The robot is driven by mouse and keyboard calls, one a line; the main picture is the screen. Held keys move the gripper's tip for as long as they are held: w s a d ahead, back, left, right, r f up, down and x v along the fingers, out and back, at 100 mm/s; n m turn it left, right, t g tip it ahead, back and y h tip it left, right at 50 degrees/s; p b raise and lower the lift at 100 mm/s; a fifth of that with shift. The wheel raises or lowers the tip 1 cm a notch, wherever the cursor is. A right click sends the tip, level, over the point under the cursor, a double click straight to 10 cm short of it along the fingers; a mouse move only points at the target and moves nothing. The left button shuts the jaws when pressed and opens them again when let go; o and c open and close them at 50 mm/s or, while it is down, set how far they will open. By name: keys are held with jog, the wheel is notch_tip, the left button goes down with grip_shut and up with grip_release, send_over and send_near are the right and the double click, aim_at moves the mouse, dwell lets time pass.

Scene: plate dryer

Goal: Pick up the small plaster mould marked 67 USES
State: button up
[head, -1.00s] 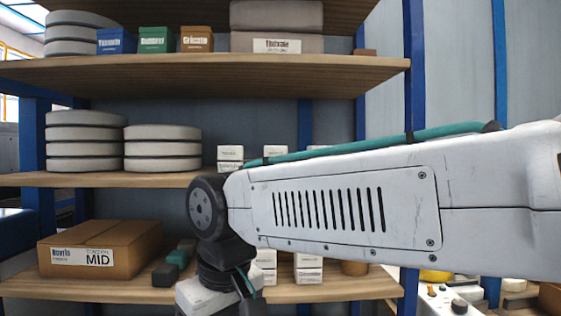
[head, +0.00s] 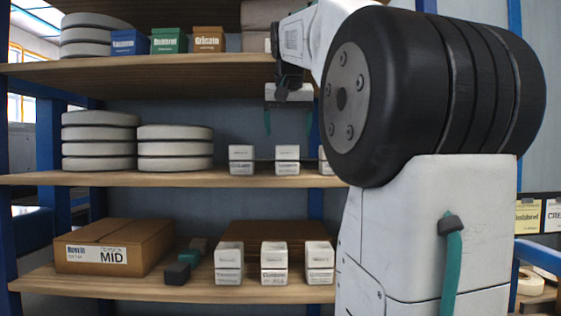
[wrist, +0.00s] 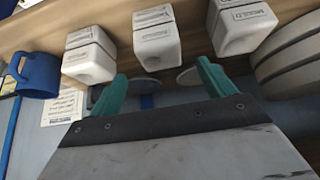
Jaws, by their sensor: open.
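Small white plaster moulds stand in stacked pairs on the middle shelf: a left pair (head: 241,161), a middle pair (head: 287,160) and a right pair (head: 324,161) partly hidden by my arm. More pairs stand on the lower shelf, such as this one (head: 229,264). In the wrist view, where the scene looks upside down, three stacks show: left (wrist: 88,60), middle (wrist: 157,48) and right (wrist: 243,32). Their labels are too small to read, so I cannot tell which is marked 67 USES. My gripper (head: 288,122) is open and empty, above the middle-shelf moulds; its teal fingers (wrist: 160,85) show apart.
Stacks of round grey moulds (head: 175,148) stand left on the middle shelf. The upper shelf edge (head: 150,73) is close above my gripper. A blue mug (wrist: 36,75) shows in the wrist view.

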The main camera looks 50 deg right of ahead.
aim_at(287, 152)
jog(key=x, duration=0.8)
jog(key=shift+f, duration=0.15)
jog(key=c, duration=1.3)
